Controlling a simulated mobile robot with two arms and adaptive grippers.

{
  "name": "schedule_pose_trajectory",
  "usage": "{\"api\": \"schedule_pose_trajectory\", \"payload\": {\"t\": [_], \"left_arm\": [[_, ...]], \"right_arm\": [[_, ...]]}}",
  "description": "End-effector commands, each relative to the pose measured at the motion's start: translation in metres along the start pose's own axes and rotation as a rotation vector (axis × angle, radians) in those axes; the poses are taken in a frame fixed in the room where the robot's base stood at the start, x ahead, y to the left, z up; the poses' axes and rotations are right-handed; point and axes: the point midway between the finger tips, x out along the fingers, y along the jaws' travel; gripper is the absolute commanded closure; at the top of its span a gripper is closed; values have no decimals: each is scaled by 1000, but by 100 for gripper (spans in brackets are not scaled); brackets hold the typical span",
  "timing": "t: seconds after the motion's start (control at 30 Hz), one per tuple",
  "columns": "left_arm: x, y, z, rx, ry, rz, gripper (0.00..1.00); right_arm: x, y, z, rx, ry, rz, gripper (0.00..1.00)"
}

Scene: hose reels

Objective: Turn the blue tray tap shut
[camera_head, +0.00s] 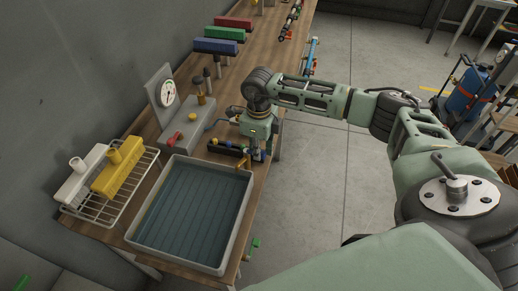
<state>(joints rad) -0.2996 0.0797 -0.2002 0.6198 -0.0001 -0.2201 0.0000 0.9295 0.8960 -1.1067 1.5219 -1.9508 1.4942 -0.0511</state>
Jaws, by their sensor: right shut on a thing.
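A shallow pale tray (236,222) with a blue-grey ribbed inside stands at the near end of the bench. A dark bar with small coloured knobs (223,148) lies just behind it, and a brass-coloured bent piece (243,164) stands over the tray's far right corner. My right gripper (259,153) points down at the right end of the bar and is shut on a small part there. This seems to be the blue tap, mostly hidden by the fingers; its angle cannot be told. My left gripper is not in view.
A grey box with a dial gauge (168,93) and a red knob stands behind the tray. A wire rack (97,208) holds a white and a yellow block at left. A green tap (252,248) sits at the bench's right edge.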

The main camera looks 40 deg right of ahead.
Motion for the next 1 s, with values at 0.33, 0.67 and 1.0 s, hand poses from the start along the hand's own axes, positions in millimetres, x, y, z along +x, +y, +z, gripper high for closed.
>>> {"api": "schedule_pose_trajectory", "payload": {"t": [0.33,0.67,1.0], "left_arm": [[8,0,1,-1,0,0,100],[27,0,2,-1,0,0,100],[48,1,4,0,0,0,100]], "right_arm": [[1,3,0,89,-2,-2,100],[2,14,4,354,-4,-2,100],[2,25,10,679,-5,-1,100]]}}
